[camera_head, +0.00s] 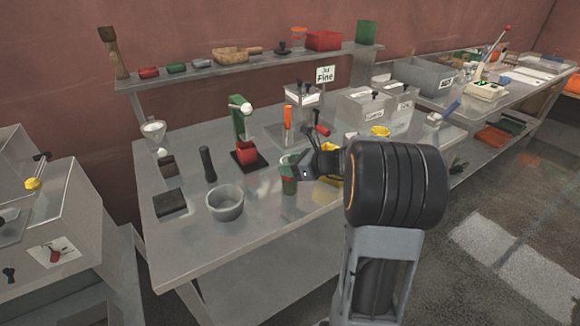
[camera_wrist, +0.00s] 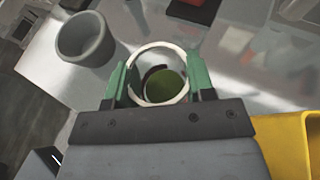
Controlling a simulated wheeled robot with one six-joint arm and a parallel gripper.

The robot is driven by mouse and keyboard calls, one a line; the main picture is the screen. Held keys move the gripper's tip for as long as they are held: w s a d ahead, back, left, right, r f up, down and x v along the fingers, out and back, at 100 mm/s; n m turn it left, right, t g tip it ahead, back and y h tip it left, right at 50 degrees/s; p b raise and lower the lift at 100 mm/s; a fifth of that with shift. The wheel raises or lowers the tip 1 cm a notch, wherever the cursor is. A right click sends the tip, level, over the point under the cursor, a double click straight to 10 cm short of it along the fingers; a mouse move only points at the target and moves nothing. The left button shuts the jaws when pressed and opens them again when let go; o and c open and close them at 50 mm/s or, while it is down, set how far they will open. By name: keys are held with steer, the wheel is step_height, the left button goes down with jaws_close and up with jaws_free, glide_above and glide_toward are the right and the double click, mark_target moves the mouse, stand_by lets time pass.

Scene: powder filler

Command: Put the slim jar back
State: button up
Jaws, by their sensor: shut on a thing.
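The slim jar (camera_head: 289,185) is at the front edge of the bench in the head view, right of the grey bowl, and looks upright. In the wrist view I look down into the jar (camera_wrist: 168,88), with a pale round rim and dark green inside. My gripper (camera_head: 291,168) is shut on it, with a green-faced finger on each side of the jar in the wrist view (camera_wrist: 160,80). My fingers partly hide its sides. I cannot tell whether its base touches the bench.
A grey bowl (camera_head: 225,204) stands left of the jar and a yellow container (camera_wrist: 290,140) close on the right. A red and green stand (camera_head: 246,150) is behind it. A dark rod (camera_head: 207,164) and flat black block (camera_head: 169,203) are further left. A shelf (camera_head: 190,76) runs along the back.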

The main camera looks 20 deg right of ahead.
steer(key=shift+f, duration=0.3)
steer(key=o, duration=1.2)
steer(key=shift+o, duration=0.2)
steer(key=shift+r, duration=0.1)
steer(key=v, duration=1.1)
steer(key=s+a+f+n+g+h, duration=0.3)
steer(key=s+a+n, duration=0.4)
steer(key=n, duration=0.7)
steer(key=s+a+f+n+g+h, duration=0.3)
steer(key=s+a+n, duration=0.4)
steer(key=a+n, duration=0.3)
steer(key=n+g+h, duration=0.1)
steer(key=n+h, duration=0.1)
steer(key=n, duration=0.2)
steer(key=shift+n, duration=0.4)
